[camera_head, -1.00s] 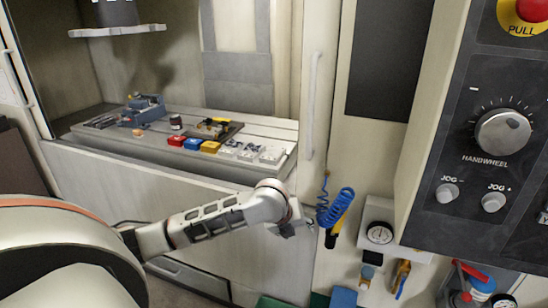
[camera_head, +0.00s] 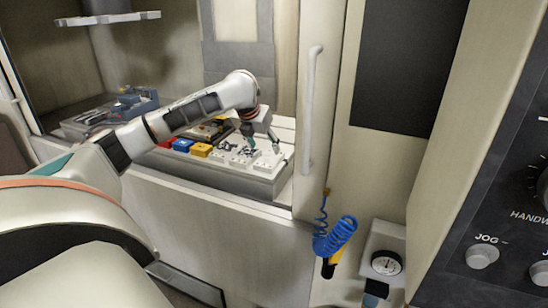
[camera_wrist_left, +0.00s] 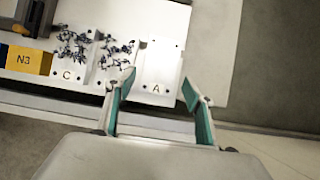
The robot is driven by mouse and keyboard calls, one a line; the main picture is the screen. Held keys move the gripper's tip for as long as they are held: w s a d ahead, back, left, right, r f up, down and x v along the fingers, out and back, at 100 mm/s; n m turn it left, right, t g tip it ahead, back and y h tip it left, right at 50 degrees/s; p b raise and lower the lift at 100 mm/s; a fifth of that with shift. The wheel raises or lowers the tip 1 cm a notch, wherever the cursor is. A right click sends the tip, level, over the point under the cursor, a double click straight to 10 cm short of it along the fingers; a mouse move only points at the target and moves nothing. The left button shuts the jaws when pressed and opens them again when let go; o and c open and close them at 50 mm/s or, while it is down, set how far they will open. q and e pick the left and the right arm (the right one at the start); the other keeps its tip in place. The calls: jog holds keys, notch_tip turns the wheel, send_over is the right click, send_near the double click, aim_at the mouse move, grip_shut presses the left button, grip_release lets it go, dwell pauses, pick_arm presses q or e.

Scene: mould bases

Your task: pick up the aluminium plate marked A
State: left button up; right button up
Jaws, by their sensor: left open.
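The aluminium plate marked A (camera_wrist_left: 160,66) lies flat on the machine table, its letter facing up. It is bare and is the rightmost of the pale plates. In the head view plate A (camera_head: 268,162) is partly covered by my left gripper (camera_head: 263,147). In the left wrist view my left gripper (camera_wrist_left: 157,82) is open and empty, its teal-padded fingertips near the A edge of the plate, one toward either side. I cannot tell its height above the plate. My right gripper is not in view.
To the left are a plate marked C (camera_wrist_left: 70,72) and a middle plate (camera_wrist_left: 114,62), both with dark shavings. A yellow N3 block (camera_wrist_left: 27,60) stands beside C. A blue vise (camera_head: 135,100) is farther left. The door handle (camera_head: 311,110) and frame bound the opening at right.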

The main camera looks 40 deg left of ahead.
aim_at(270, 158)
pick_arm(q)
jog(key=shift+w+a+f, duration=0.1)
jog(key=shift+w+f, duration=0.15)
jog(key=shift+f, duration=0.25)
jog(key=shift+w+f, duration=0.1)
jog(key=shift+f, duration=0.2)
jog(key=b+x, duration=0.1)
jog(key=x, duration=0.4)
jog(key=shift+w+f, duration=0.15)
jog(key=shift+f, duration=0.05)
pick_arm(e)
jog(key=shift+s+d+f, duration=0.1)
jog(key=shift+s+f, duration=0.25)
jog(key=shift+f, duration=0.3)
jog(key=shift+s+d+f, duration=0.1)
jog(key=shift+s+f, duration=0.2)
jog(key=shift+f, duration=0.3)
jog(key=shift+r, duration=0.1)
pick_arm(q)
jog(key=shift+w, duration=0.1)
jog(key=c, duration=1.2)
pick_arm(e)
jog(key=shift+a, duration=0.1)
